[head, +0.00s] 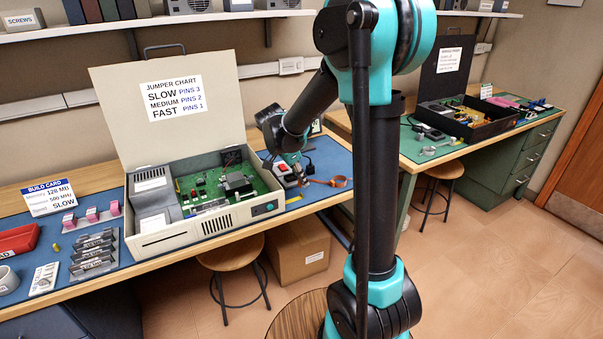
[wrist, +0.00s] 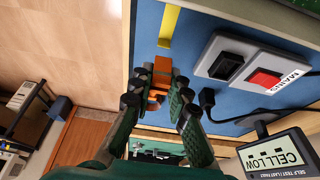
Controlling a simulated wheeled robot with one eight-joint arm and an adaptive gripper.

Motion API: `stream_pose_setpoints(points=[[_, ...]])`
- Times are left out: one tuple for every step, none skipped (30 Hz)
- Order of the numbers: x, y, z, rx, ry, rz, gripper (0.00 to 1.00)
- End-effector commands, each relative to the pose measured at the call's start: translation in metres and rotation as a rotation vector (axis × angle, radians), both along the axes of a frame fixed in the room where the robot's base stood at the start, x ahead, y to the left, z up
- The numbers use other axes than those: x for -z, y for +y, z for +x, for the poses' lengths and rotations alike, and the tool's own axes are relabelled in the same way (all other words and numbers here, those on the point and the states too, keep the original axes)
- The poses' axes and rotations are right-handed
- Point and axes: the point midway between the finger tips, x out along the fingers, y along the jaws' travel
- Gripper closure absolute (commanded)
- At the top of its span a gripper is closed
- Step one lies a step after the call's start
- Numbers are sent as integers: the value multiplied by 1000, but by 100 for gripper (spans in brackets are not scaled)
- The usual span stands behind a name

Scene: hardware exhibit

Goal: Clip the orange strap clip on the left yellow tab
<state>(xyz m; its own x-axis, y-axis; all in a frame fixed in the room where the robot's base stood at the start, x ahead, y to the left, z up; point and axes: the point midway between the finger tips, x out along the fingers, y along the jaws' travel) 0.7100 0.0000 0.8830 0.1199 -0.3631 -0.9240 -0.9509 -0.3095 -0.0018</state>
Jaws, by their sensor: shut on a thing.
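The orange strap clip (wrist: 162,72) is between the fingertips of my gripper (wrist: 157,92) in the wrist view, over the blue mat close to the bench's front edge. A yellow strip (wrist: 169,26) lies on the mat just beyond the clip, its near end close to the clip. I cannot tell whether they touch. In the head view, a yellow piece (head: 293,200) shows at the mat's front edge, right of the open computer case. An orange-brown band (head: 334,182) lies on the mat nearby. My fingertips are hard to make out there.
A switch box with a black and a red rocker (wrist: 265,78) stands right of the clip. A tester reading CELL LOW (wrist: 275,155) is near the lower right. The open computer case (head: 205,195) stands left on the bench. A second bench (head: 440,150) is at right.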

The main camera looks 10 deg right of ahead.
Motion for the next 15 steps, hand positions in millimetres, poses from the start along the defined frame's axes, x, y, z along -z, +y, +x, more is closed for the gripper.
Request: stream_pose_setpoints(points=[[4,0,0,0,0,0,96],[6,0,0,0,0,0,96],[8,0,0,0,0,0,96],[10,0,0,0,0,0,96],[11,0,0,0,0,0,96],[13,0,0,0,0,0,96],[14,0,0,0,0,0,96],[14,0,0,0,0,0,96],[15,0,0,0,0,0,96],[15,0,0,0,0,0,96],[14,0,0,0,0,0,96],[14,0,0,0,0,0,96],[14,0,0,0,0,0,96],[14,0,0,0,0,0,96],[14,0,0,0,0,0,96]])
